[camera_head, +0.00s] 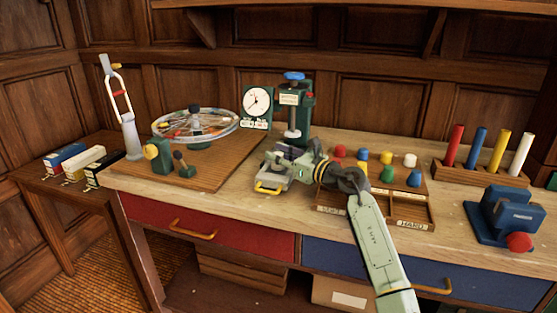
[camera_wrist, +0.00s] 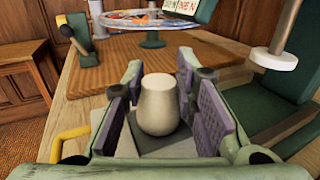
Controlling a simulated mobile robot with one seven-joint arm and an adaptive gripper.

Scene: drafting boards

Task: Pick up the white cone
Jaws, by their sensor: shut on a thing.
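The white cone (camera_wrist: 160,105), a cream, blunt, rounded taper, stands upright between the purple pads of my gripper (camera_wrist: 162,92) in the wrist view. My gripper is shut on it, one pad on each side. A dark grey plate (camera_wrist: 163,146) shows beneath the cone; I cannot tell whether the cone touches it. In the head view my gripper (camera_head: 280,163) is low over a grey fixture with a yellow handle (camera_head: 268,188), in front of the green press. The cone cannot be made out there.
The green press (camera_head: 295,100) stands just behind my gripper. A spoked wheel (camera_head: 196,124) is on the board to the left. To the right are a wooden tray of coloured pegs (camera_head: 405,217), a rack of coloured tubes (camera_head: 480,175) and a blue device (camera_head: 505,215).

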